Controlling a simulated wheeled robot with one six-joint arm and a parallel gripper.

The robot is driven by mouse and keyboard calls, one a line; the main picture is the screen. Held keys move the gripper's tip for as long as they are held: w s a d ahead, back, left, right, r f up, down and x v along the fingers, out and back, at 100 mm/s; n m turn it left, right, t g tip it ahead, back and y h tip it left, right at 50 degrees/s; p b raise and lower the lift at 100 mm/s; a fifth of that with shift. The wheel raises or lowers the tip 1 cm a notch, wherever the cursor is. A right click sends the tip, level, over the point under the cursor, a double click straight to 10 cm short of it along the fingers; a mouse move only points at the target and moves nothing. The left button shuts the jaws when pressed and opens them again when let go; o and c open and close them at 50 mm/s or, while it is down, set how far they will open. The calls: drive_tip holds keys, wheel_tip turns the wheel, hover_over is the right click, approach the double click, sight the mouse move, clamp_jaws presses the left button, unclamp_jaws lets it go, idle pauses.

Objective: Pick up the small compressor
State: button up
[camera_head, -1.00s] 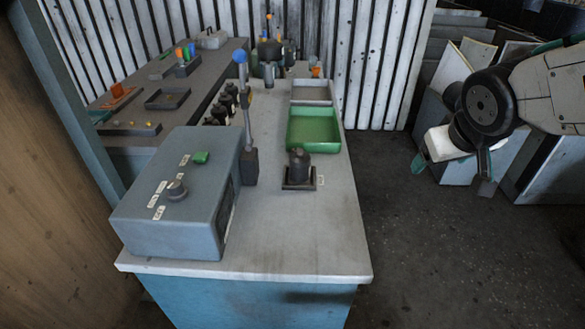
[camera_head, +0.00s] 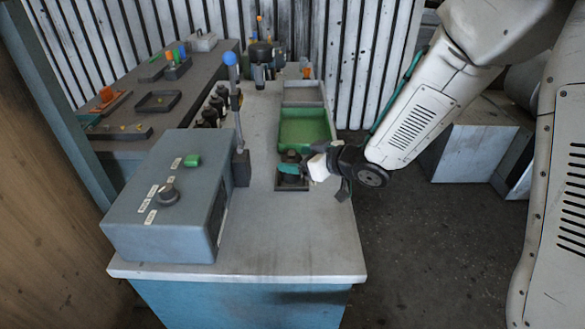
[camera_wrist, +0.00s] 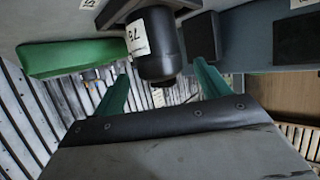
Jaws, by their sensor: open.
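The small compressor (camera_head: 291,157) is a short dark cylinder upright on a dark square base on the grey bench top, in front of the green tray. My gripper (camera_head: 301,169) has come to it from the right, and a teal finger overlaps its lower part in the head view. In the wrist view the compressor (camera_wrist: 157,45) is a black rounded body with a white label. It lies between the two teal fingers of my gripper (camera_wrist: 163,70), with gaps seen on both sides. My gripper is open. Contact cannot be told.
A blue-grey control box (camera_head: 165,205) and a blue-knobbed lever (camera_head: 236,120) stand left of the compressor. The green tray (camera_head: 305,143) and a grey tray (camera_head: 303,93) lie behind. Black parts (camera_head: 212,108) line the left edge. The bench front is clear.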

sight(287, 158)
drive_tip(key=x, duration=0.4)
drive_tip(key=shift+w+a+f, duration=0.1)
drive_tip(key=shift+a+f, duration=0.1)
drive_tip(key=shift+f, duration=0.05)
drive_tip(key=c, duration=1.5)
drive_tip(key=shift+o, duration=0.2)
drive_tip(key=shift+r, duration=0.1)
